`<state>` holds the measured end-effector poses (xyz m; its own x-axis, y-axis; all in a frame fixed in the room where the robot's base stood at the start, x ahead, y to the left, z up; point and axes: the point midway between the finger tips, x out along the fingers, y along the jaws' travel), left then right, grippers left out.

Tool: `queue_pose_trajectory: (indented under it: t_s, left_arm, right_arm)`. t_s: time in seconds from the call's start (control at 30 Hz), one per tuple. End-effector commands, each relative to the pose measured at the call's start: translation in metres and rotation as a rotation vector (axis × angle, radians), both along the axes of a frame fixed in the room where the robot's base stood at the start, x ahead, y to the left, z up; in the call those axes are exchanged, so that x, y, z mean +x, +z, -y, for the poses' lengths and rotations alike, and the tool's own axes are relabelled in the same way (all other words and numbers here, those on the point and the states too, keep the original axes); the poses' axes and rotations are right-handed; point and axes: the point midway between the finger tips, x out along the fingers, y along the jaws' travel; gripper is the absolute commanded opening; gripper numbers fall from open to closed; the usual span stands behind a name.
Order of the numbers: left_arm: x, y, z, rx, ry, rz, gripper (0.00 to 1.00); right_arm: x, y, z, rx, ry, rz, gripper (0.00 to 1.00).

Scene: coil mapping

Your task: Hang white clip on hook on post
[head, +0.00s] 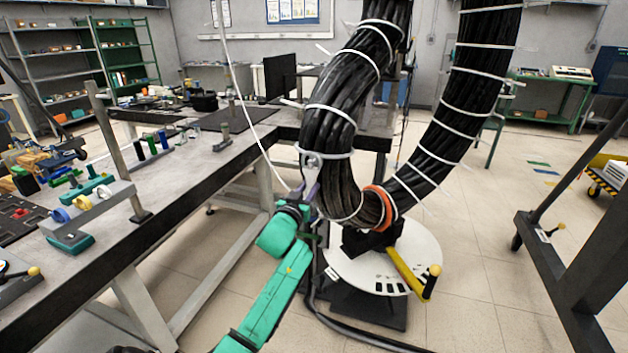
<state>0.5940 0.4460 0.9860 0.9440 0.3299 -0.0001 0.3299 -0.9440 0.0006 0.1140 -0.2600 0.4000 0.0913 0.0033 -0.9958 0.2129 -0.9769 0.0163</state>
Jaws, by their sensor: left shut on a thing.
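My left gripper (309,192), at the end of the green arm, is at the lower left side of the thick black cable bundle (345,110). Its purple fingertips are shut on a small pale piece that looks like the white clip (312,163), which lies against the bundle at a white band. The exact grip is too small to see well. A metal post (112,150) stands on the left table; I cannot make out a hook on it. My right gripper is out of view.
The left table (190,190) holds a bracket with blue, yellow and white rings (82,208) and several small tools. An orange band (382,205) circles the bundle's low bend above a round white base (400,260). A dark frame (575,250) stands at right. Open floor lies between.

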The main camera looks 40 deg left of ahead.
Motion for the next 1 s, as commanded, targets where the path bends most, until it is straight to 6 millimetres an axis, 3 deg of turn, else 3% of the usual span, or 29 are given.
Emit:
queue_pose_trajectory:
  t_s: [0.7,1.0]
  left_arm:
    - [-0.026,0.000,0.009,0.001,0.000,0.000,0.00]
    - [-0.028,0.000,0.010,0.001,0.000,0.001,0.00]
  right_arm:
    - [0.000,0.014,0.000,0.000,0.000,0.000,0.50]
    - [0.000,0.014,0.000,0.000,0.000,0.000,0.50]
